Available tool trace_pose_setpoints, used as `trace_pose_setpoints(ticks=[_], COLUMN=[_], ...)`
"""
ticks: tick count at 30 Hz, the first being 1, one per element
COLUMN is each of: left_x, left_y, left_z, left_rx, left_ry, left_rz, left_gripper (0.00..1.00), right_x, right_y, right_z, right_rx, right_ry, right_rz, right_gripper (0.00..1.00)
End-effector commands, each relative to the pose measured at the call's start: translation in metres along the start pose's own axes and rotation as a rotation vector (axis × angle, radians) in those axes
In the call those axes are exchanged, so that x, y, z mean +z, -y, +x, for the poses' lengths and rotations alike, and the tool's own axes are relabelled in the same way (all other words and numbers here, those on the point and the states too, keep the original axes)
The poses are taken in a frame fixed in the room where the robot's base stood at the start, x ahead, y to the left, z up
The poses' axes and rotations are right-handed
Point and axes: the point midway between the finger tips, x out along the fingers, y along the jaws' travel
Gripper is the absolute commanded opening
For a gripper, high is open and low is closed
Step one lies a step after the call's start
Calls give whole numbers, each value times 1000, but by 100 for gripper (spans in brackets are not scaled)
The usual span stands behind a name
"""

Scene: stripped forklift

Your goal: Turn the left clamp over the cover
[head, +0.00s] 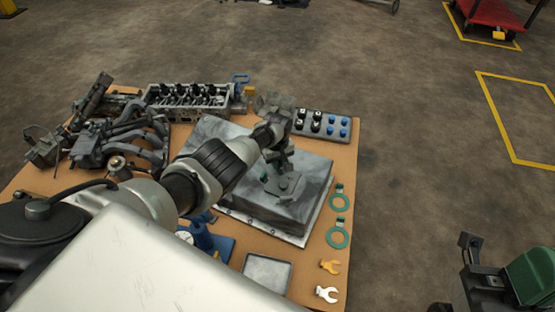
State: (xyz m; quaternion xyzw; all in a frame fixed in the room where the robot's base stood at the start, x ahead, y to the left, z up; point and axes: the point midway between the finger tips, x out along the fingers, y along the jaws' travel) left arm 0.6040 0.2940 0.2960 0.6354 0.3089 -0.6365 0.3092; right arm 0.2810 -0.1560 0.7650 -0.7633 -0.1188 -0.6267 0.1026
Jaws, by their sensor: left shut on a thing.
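The cover (308,208) is a wide grey block with a flat top, lying in the middle of the brown board. My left gripper (279,173) reaches down onto its top and is shut on a small grey piece (288,188) there; the grip is partly hidden. A blue clamp-like part (202,236) stands on a blue base at the cover's front left, partly behind my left arm. Another blue part (241,80) stands behind the cover. I cannot tell which is the left clamp. My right gripper (472,268) is at the lower right, off the board and empty-looking; its jaws are unclear.
A cylinder head (190,98) and a dark manifold (125,140) fill the back left.

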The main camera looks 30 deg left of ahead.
Motion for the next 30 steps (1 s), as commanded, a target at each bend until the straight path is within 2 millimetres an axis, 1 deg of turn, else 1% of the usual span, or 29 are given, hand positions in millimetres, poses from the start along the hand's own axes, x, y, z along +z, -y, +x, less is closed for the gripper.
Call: trace_pose_setpoints(ticks=[3, 10, 26, 27, 29, 30], left_x=[0, -1, -2, -2, -2, -2], left_y=[0, 0, 0, 0, 0, 0], left_z=[-1, -1, -1, -1, -1, -1], left_rx=[0, 1, 2, 2, 2, 2], left_ry=[0, -2, -5, -5, -5, -4], left_rz=[-64, -143, -170, -170, -170, -169], left_gripper=[0, 0, 0, 13, 22, 29], right_x=[-1, -2, -1, -1, -1, -1], right_y=[0, 0, 0, 0, 0, 0], right_z=[0, 0, -3, -3, -3, -2], right_rx=[2, 3, 6, 6, 6, 6], right_ry=[4, 5, 18, 18, 18, 18], right_rz=[1, 1, 2, 2, 2, 2], right_gripper=[0, 0, 0, 0, 0, 0])
